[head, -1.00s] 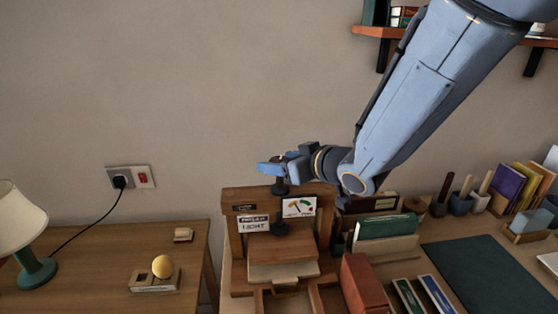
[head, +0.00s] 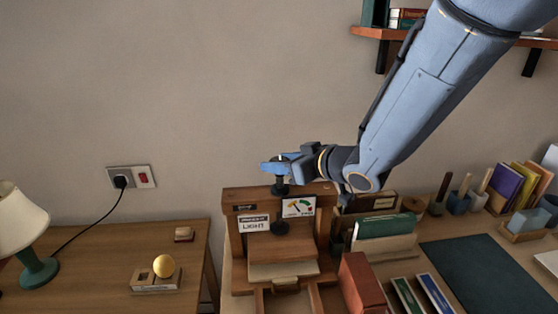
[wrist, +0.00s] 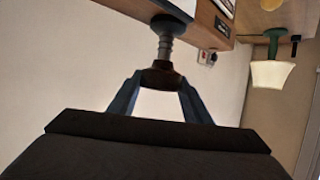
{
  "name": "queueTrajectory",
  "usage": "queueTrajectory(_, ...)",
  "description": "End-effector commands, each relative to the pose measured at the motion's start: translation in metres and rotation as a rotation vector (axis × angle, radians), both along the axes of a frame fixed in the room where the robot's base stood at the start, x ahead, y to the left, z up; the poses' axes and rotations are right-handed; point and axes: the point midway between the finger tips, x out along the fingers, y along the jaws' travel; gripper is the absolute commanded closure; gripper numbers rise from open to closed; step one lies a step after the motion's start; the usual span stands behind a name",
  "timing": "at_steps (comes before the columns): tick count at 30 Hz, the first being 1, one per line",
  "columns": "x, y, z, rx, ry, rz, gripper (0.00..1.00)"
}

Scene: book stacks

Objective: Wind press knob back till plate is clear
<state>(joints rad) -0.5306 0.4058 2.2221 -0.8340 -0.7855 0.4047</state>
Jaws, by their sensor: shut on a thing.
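The wooden book press (head: 232,240) stands on the desk. Its dark knob (wrist: 162,75) sits atop a vertical screw (wrist: 166,42). My gripper (head: 277,166) is above the press, with its two blue fingers shut on the knob from either side in the wrist view (wrist: 158,98). The fingers partly hide the knob in the head view. At the screw's lower end is a dark foot (head: 280,228), above the wooden plate (head: 283,251). A pale block (head: 283,270) lies under the plate. I cannot tell whether there is a gap between them.
A reddish box (head: 362,283) and a green book (head: 384,226) stand close on the right. A lamp (head: 36,262) and yellow ball (head: 164,266) are on the left table. Air above the press's left is free.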

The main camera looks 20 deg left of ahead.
Motion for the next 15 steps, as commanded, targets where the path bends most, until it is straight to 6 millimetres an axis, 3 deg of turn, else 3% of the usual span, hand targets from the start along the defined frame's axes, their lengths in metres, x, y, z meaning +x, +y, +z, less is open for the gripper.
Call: queueTrajectory(15,0.0006,-0.0006,0.0003,0.000,0.002,0.419,0.78)
